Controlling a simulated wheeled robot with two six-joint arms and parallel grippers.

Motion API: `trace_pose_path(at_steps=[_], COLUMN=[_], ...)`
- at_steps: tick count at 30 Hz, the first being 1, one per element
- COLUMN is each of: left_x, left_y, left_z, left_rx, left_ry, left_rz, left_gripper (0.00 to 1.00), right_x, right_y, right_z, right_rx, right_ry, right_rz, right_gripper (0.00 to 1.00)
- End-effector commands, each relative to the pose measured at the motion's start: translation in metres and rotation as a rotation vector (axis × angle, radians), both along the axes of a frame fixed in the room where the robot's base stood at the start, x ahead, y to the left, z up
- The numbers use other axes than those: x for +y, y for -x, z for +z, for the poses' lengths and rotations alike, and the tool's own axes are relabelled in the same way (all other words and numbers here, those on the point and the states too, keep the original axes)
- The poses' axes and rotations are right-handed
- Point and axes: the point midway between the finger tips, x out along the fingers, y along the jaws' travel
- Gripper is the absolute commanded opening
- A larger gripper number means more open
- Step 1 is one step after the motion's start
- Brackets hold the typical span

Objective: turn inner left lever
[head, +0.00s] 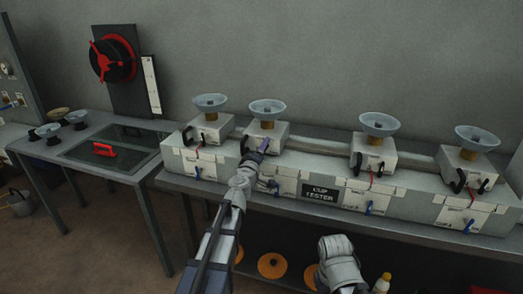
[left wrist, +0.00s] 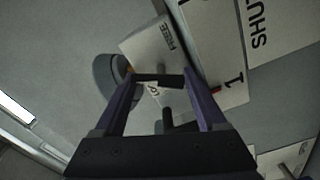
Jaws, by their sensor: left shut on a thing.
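The cup tester (head: 320,192) is a long pale unit with several boxes on top, each carrying a bluish bowl. The inner left box (head: 270,131) is second from the left. Its black lever (head: 244,144) shows at the box's front left, partly covered by my gripper. My left gripper (head: 262,147) is at the front of this box. In the left wrist view, its purple fingers (left wrist: 158,82) stand apart with a black bar of the lever (left wrist: 158,79) spanning between their tips; it is shut on that lever. My right arm shows at the bottom, but its gripper does not.
The other boxes have black levers, such as the outer left one (head: 187,136) and the right ones (head: 356,162). Small blue handles (head: 369,207) line the lower front. A table with a red handle (head: 104,149) stands left. Orange discs (head: 272,265) lie below.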

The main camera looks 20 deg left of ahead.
Motion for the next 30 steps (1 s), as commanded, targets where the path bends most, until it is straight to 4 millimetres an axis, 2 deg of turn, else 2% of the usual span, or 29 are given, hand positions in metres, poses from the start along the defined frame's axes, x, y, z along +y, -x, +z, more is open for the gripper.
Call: trace_pose_path(at_steps=[1, 16, 17, 24, 30], left_x=[-0.01, -0.01, -0.01, -0.006, -0.005], left_y=[0.006, 0.008, 0.008, 0.008, 0.018], left_z=[-0.003, -0.004, -0.004, -0.004, -0.004], left_rx=[0.0, 0.001, 0.001, 0.0, 0.001], left_ry=[0.001, -0.002, -0.002, -0.003, -0.003], left_rz=[-0.022, -0.021, -0.021, -0.009, -0.008], left_gripper=[0.18, 0.18, 0.76, 1.0, 1.0], right_x=[0.0, 0.0, 0.0, 0.0, 0.0], right_y=[0.0, 0.0, 0.0, 0.0, 0.0], right_z=[-0.003, -0.004, -0.004, -0.004, -0.004], right_rx=[0.0, 0.0, 0.0, 0.0, 0.0], right_ry=[0.0, 0.0, 0.0, 0.0, 0.0], right_rz=[0.0, 0.0, 0.0, 0.0, 0.0], right_gripper=[0.5, 0.5, 0.5, 0.5, 0.5])
